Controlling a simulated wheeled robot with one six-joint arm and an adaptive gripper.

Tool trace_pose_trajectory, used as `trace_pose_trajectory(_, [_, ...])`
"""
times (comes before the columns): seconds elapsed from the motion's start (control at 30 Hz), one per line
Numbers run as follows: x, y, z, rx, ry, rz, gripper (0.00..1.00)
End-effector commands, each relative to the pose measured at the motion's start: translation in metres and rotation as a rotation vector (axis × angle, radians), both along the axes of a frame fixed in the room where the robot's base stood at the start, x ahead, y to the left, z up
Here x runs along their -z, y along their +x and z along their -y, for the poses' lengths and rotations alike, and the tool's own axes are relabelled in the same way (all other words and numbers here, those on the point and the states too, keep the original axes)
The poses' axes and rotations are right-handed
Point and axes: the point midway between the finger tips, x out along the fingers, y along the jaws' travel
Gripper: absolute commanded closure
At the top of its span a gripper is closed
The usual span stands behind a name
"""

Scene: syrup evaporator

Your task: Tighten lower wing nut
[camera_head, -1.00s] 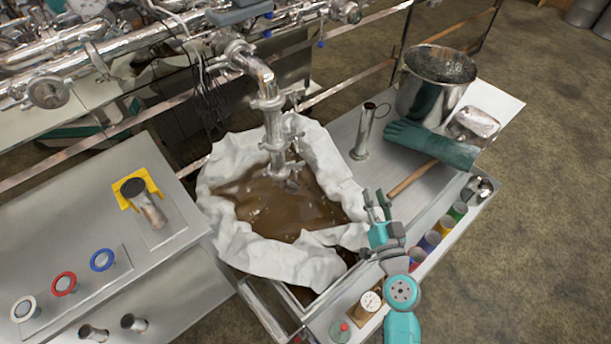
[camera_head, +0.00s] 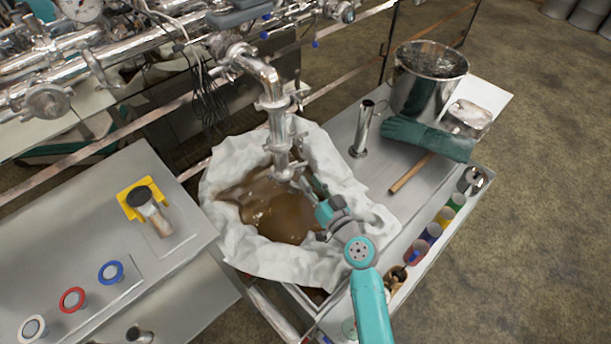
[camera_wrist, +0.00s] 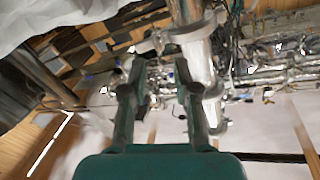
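A shiny steel pipe (camera_head: 279,125) comes down over the cloth-lined basin, with clamps along it. The lower clamp (camera_head: 283,172) is near the pipe's bottom end, just above the brown liquid (camera_head: 268,208). Its wing nut is too small to make out for certain in the head view. My gripper (camera_head: 303,187) is over the basin, to the lower right of that clamp. In the wrist view my two fingers (camera_wrist: 158,68) are apart with nothing seen held between them. A clamp (camera_wrist: 190,32) on the pipe shows just beyond the fingertips; whether they touch it cannot be told.
White filter cloth (camera_head: 345,180) surrounds the liquid. On the bench to the right are a steel cylinder (camera_head: 361,130), a pot (camera_head: 425,82), a green glove (camera_head: 428,138) and a wooden handle (camera_head: 411,174). Coloured jars (camera_head: 430,234) line the front edge.

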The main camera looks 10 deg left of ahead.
Motion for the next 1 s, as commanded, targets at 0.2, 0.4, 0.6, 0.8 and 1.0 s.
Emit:
trace_pose_trajectory(0.2, [0.000, 0.019, -0.016, -0.001, 0.000, 0.000, 0.70])
trace_pose_trajectory(0.4, [0.000, 0.024, -0.019, 0.001, 0.000, 0.000, 0.70])
trace_pose_trajectory(0.6, [0.000, 0.024, -0.019, 0.001, 0.000, 0.000, 0.75])
trace_pose_trajectory(0.8, [0.000, 0.024, -0.019, 0.001, 0.000, 0.000, 1.00])
trace_pose_trajectory(1.0, [0.000, 0.024, -0.019, 0.001, 0.003, -0.003, 1.00])
